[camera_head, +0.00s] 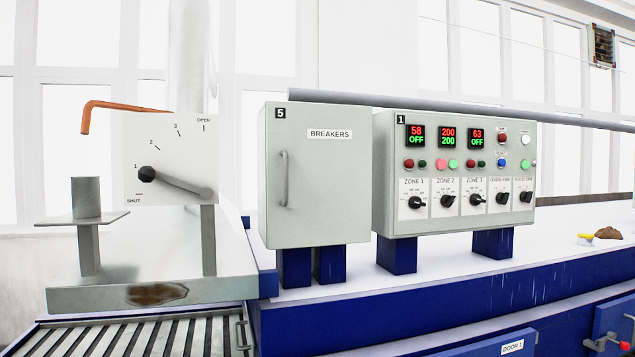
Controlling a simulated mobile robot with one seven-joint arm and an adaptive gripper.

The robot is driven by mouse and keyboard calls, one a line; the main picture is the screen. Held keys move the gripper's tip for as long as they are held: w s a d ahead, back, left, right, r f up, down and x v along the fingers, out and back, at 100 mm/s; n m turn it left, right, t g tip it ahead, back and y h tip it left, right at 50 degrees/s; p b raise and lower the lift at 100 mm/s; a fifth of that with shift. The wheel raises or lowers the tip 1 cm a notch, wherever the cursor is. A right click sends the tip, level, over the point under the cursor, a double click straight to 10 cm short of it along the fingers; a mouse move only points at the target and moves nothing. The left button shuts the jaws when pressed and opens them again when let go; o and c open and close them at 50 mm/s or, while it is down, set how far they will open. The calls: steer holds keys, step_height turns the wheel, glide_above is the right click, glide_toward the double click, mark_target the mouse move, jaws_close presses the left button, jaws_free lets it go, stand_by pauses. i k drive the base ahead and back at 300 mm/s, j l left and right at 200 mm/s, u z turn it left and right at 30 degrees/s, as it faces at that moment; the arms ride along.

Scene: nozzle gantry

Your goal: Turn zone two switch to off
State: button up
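The zone two switch (447,201) is a black rotary knob on a white plate marked ZONE 2. It is the second knob from the left on the grey control box (384,170) marked 1. Its pointer tilts toward the upper right. The zone two display (447,137) above it reads 200 in red over 200 in green. The zone one display (416,137) reads 58 over OFF, and the zone three display (476,138) reads 63 over OFF. The small print around the knobs is too small to read. My gripper is not in view.
A grey BREAKERS cabinet (330,190) with a handle stands left of the control box. Further left are a dial plate with a lever (180,183) and an orange bent pipe (120,107). The blue base (400,300) runs below. Small items (607,233) lie at right.

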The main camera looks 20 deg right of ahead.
mark_target(446, 200)
steer(key=l, duration=0.7)
steer(key=i+l, duration=0.1)
steer(key=l, duration=0.55)
steer(key=k+z, duration=0.05)
